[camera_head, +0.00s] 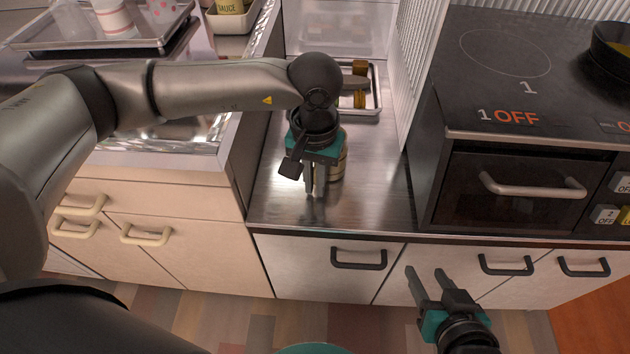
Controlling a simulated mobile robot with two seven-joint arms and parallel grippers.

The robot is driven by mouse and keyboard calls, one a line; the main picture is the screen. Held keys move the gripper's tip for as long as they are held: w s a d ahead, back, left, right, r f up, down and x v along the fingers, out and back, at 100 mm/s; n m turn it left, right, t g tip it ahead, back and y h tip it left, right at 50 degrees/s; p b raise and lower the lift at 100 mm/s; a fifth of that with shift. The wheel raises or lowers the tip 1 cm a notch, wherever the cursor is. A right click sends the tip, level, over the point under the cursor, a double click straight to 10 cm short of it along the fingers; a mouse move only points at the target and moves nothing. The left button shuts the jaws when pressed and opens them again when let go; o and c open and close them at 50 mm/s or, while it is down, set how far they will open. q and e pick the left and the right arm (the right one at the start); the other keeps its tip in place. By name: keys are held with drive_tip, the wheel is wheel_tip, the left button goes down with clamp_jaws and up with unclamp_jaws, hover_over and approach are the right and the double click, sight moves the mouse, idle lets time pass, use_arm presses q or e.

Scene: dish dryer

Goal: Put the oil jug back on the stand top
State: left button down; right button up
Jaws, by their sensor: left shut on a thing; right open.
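A tan jug-like container (339,167), which appears to be the oil jug, is at my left gripper (316,193) over the steel stand top (382,200). My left gripper points down and is shut on it. My gripper and wrist hide much of the jug, and I cannot tell whether its base touches the steel. My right gripper (426,271) is open and empty, low in front of the cabinet doors.
A metal tray (371,104) with a yellow-brown item (360,86) lies behind the jug. A black stove (510,85) bounds the stand top on the right. A sink counter (190,135) is on the left. The front of the stand top is clear.

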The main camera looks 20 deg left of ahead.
sight(315, 170)
use_arm(q)
drive_tip(key=shift+f, duration=0.1)
drive_tip(key=c, duration=0.9)
unclamp_jaws()
use_arm(e)
drive_tip(key=shift+w+a, duration=0.1)
drive_tip(key=shift+a, duration=0.15)
use_arm(q)
drive_tip(key=shift+r+p, duration=0.7)
drive_tip(key=shift+r, duration=0.75)
wheel_tip(315, 170, up, 4)
drive_tip(key=shift+r+p, duration=0.2)
drive_tip(key=shift+p, duration=0.75)
drive_tip(key=shift+s+r+p, duration=0.1)
drive_tip(key=shift+r+p, duration=0.85)
drive_tip(key=shift+r, duration=1.55)
use_arm(e)
drive_tip(key=s+d+f+g+h, duration=0.2)
drive_tip(key=s+d+f+g, duration=0.1)
drive_tip(key=s+d+g, duration=0.2)
drive_tip(key=shift+d+f+m+g+h, duration=0.3)
drive_tip(key=shift+d+f+h, duration=0.1)
drive_tip(key=shift+d, duration=0.4)
